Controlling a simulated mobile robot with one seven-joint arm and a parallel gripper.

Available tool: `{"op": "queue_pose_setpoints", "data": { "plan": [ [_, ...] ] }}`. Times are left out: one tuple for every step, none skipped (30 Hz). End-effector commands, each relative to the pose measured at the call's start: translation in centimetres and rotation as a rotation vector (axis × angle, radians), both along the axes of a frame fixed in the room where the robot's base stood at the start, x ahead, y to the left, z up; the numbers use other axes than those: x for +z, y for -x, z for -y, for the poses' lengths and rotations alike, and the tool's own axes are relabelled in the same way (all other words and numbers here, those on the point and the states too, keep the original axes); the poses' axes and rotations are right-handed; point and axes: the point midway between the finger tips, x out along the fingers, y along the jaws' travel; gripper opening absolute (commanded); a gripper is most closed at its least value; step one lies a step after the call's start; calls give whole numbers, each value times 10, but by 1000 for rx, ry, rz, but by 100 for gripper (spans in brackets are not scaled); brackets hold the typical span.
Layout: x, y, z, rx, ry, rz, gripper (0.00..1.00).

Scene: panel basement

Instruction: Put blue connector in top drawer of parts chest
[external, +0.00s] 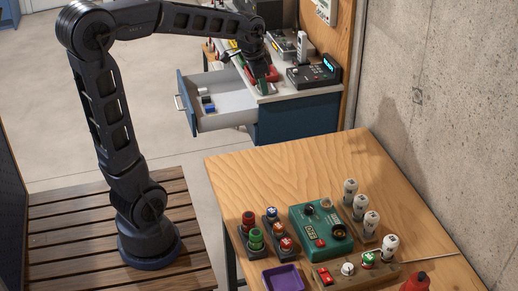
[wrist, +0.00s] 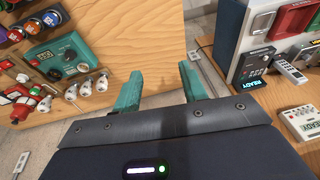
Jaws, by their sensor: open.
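The parts chest (external: 297,119) has blue sides and a pale top, and stands behind the wooden table. Its top drawer (external: 232,107) is pulled open to the left. Small white and blue pieces lie inside the drawer, including a small blue piece (external: 208,107) that may be the blue connector; its shape is too small to tell. My gripper (external: 262,82) is above the right part of the chest area, near red items. In the wrist view my gripper (wrist: 160,82) has its two teal fingers apart with nothing between them. The drawer's inside does not show in the wrist view.
The wooden table (external: 285,165) holds a green tester (external: 321,229), red and green connectors, white parts and a purple tray (external: 283,278). A dark device with a lit display (external: 314,72) stands on the chest top. The table's far left part is bare.

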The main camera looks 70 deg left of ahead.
Motion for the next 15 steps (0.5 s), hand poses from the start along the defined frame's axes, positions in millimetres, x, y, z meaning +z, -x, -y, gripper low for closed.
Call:
{"op": "queue_pose_setpoints", "data": {
  "plan": [
    [6,9,21,-7,-1,13,42],
    [8,14,32,-6,-1,19,42],
    [10,21,45,-6,1,27,42],
    [12,27,56,-7,2,32,42],
    [13,33,65,-6,4,39,42],
    [14,42,78,-6,7,47,42],
    [15,48,87,-7,9,53,42],
    [16,55,96,-6,12,59,42],
    [17,63,107,-6,15,68,42],
    [16,70,116,-7,18,73,42],
    [17,77,123,-6,21,80,42],
    [16,87,134,-7,26,88,42],
    [16,94,141,-7,31,95,42],
    [15,101,148,-7,35,101,42],
    [14,111,157,-8,41,110,42]
  ]
}}
